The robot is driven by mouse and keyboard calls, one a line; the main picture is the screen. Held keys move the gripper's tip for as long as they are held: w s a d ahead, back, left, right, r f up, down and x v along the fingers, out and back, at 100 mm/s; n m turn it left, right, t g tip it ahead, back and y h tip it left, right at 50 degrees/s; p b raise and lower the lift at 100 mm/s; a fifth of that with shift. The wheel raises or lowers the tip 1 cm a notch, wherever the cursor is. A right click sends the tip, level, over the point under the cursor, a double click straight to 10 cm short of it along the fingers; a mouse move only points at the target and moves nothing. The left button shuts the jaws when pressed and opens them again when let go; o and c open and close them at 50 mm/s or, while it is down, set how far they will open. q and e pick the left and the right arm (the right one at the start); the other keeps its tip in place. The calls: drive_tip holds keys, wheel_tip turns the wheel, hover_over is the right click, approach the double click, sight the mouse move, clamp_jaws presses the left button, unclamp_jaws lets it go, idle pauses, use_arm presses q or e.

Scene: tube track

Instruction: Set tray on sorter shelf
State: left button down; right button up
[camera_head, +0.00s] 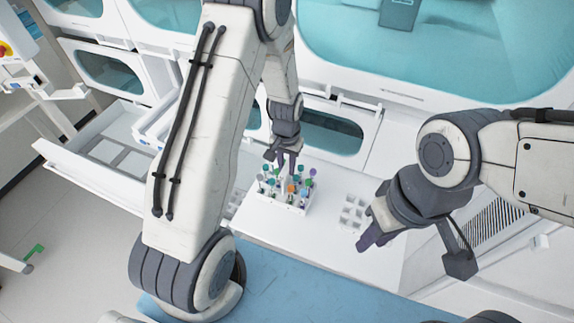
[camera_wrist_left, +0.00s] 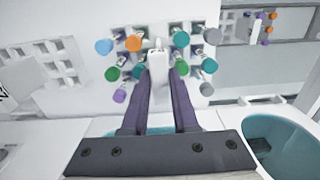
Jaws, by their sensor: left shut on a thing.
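A white tray (camera_head: 297,207) holds several tubes with teal, orange, purple and green caps. It is at the middle of the head view, over a white shelf surface (camera_head: 320,235). My left gripper (camera_head: 284,166) is above the tray and shut on its upright central handle; in the left wrist view the dark fingers (camera_wrist_left: 160,72) sit on either side of the white handle (camera_wrist_left: 158,62). I cannot tell whether the tray's underside touches the surface. My right gripper (camera_head: 368,236) is to the right, apart from the tray; its finger opening is unclear.
A small white rack with empty cells (camera_head: 354,213) stands right of the tray, close to my right gripper. An open white drawer (camera_head: 95,160) juts out at the left. White cabinets with teal windows (camera_head: 330,133) stand behind. A blue surface (camera_head: 290,285) lies in front.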

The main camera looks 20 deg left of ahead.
use_arm(q)
drive_tip(key=shift+f, duration=0.35)
idle(0.3)
drive_tip(key=c, duration=0.6)
unclamp_jaws()
wheel_tip(320, 180, up, 10)
drive_tip(key=b, duration=0.2)
drive_tip(key=shift+r, duration=0.25)
idle(0.5)
